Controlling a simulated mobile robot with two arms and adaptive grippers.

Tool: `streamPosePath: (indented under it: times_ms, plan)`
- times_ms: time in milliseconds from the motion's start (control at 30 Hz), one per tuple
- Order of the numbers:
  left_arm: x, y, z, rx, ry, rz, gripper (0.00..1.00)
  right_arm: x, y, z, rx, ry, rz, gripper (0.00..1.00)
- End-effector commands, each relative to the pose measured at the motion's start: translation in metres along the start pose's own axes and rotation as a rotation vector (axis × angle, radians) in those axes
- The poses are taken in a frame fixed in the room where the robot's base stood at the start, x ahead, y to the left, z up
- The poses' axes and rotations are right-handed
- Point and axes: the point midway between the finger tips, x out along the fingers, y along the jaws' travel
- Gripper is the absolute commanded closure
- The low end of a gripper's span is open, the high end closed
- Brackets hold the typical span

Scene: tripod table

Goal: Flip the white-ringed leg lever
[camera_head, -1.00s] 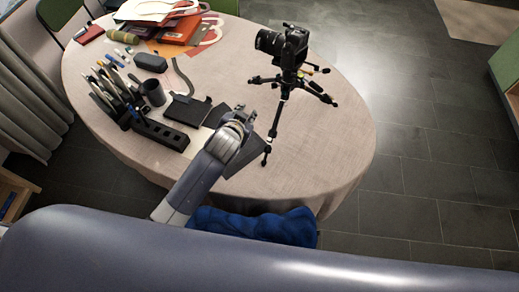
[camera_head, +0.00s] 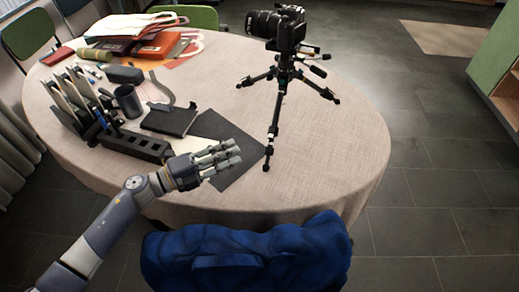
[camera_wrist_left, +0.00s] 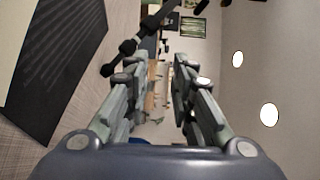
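A black tripod (camera_head: 285,72) with a camera (camera_head: 280,27) on top stands on the round table (camera_head: 330,150), its legs spread. Its near leg (camera_head: 274,125) comes down toward the table's front, with small dark clamps along it. A black leg with clamps (camera_wrist_left: 128,46) shows beyond the left finger. My right gripper is not in view.
The dark sheet (camera_head: 240,176), a black notebook (camera_head: 170,119), a dark organizer (camera_head: 135,146), a cup (camera_head: 128,101) and red folders (camera_head: 165,42) lie left of the tripod. A blue chair (camera_head: 245,255) stands at the table's front edge. The table's right side is clear.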

Motion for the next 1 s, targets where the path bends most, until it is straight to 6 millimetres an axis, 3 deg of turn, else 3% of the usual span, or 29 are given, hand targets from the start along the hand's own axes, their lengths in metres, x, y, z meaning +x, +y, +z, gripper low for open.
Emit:
streamPosePath:
  times_ms: [167,600,1000]
  plan:
    - [0.018,-0.003,-0.001,0.003,0.006,-0.002,0.77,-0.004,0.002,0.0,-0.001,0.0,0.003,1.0]
    - [0.095,-0.002,-0.001,0.001,0.005,-0.002,0.77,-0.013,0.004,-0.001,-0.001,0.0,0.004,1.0]
    - [0.107,-0.001,-0.002,0.002,0.005,0.0,0.77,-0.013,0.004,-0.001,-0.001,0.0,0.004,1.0]
